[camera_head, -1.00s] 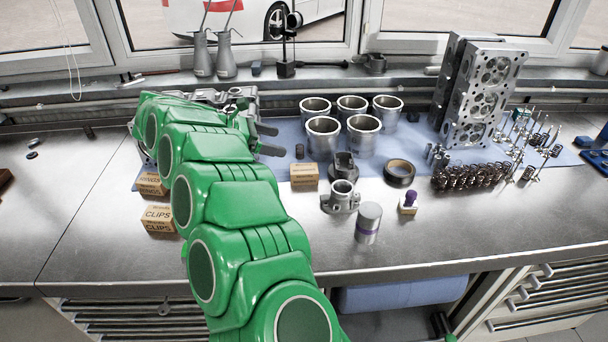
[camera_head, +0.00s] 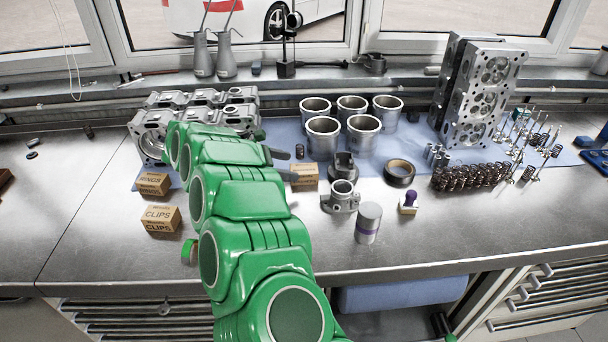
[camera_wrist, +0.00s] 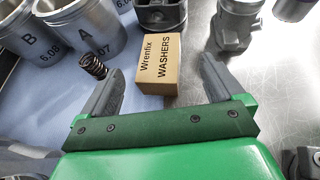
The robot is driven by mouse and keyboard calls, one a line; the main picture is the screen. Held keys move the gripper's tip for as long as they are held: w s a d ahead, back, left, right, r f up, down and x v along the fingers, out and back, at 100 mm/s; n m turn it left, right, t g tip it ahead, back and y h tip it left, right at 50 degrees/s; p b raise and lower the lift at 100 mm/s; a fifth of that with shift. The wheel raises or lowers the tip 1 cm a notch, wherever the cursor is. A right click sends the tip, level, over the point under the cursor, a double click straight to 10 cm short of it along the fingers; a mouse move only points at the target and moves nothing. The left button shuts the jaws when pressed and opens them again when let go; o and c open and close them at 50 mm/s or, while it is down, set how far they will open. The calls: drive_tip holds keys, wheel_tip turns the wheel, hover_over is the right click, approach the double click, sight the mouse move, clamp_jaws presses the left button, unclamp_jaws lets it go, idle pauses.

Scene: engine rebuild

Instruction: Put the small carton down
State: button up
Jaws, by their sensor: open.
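A small brown carton labelled Wrenfix WASHERS (camera_wrist: 158,62) stands in the wrist view just ahead of my gripper (camera_wrist: 162,72). The jaws are open, one finger on each side of the carton in the picture, with visible gaps. Nothing is held. In the head view the carton (camera_head: 305,178) stands on the bench by the near edge of the blue mat, and my gripper (camera_head: 284,164) is just to its left. How far the fingers overlap the carton in depth is hard to tell.
A small dark spring (camera_wrist: 93,66) lies near the left finger. Cylinder liners (camera_head: 322,137) stand behind on the blue mat. A grey metal housing (camera_head: 341,196) is right of the carton. RINGS (camera_head: 152,184) and CLIPS (camera_head: 160,218) cartons sit at left. The front bench is mostly clear.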

sight(304, 168)
drive_tip(key=x, duration=0.4)
drive_tip(key=shift+w+f, duration=0.1)
drive_tip(key=shift+w, duration=0.1)
drive_tip(key=shift+c, duration=0.3)
drive_tip(key=c, duration=1.4)
